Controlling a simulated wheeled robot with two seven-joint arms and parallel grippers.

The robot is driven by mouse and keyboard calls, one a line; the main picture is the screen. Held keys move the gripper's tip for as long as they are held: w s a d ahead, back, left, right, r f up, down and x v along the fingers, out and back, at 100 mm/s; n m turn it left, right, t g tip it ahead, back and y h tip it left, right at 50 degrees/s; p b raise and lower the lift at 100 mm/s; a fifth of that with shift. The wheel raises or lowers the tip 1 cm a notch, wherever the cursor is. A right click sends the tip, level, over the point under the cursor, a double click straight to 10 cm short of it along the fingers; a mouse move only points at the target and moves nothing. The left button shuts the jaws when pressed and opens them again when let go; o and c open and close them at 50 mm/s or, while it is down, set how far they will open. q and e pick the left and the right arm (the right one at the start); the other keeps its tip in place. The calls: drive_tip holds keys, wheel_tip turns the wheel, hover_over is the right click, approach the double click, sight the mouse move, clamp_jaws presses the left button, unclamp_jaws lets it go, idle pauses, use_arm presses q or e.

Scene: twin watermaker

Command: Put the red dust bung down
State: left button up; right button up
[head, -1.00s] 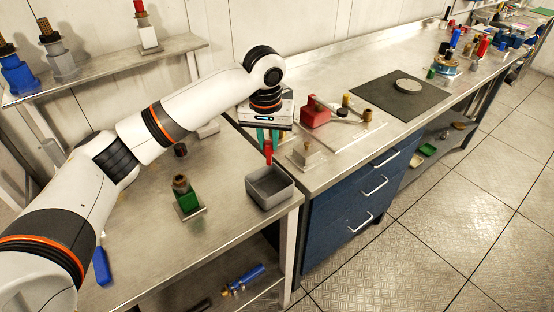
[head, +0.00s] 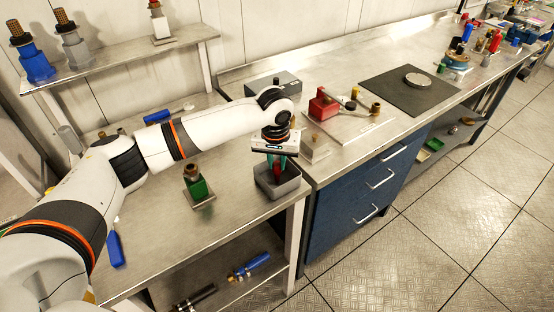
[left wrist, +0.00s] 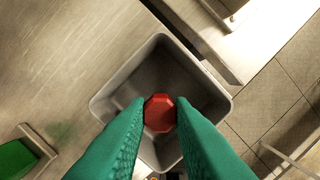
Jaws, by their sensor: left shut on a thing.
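The red dust bung (left wrist: 160,113) is between the green fingertips of my left gripper (left wrist: 160,118) in the left wrist view. The gripper is shut on it. Below it is an open grey bin (left wrist: 112,98), whose walls surround the bung in that view. In the head view the bung (head: 277,172) hangs beneath my left gripper (head: 278,168), at the mouth of the grey bin (head: 281,191). The bin stands at the right front corner of the near table. How deep the bung is in the bin is hard to tell. My right gripper is not in view.
A green block with a brass fitting (head: 198,186) stands left of the bin. A red block (head: 323,104) sits on a plate on the higher bench to the right. A blue-handled tool (head: 116,248) lies at the front left. The table between is mostly clear.

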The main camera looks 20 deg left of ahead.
use_arm(q)
drive_tip(key=shift+f, duration=0.15)
drive_tip(key=o, duration=0.9)
drive_tip(key=shift+r, duration=0.25)
wheel_tip(320, 180, up, 12)
drive_tip(key=s+b, duration=0.1)
drive_tip(key=shift+s+f, duration=0.15)
drive_tip(key=shift+s, duration=0.25)
drive_tip(key=shift+d, duration=0.1)
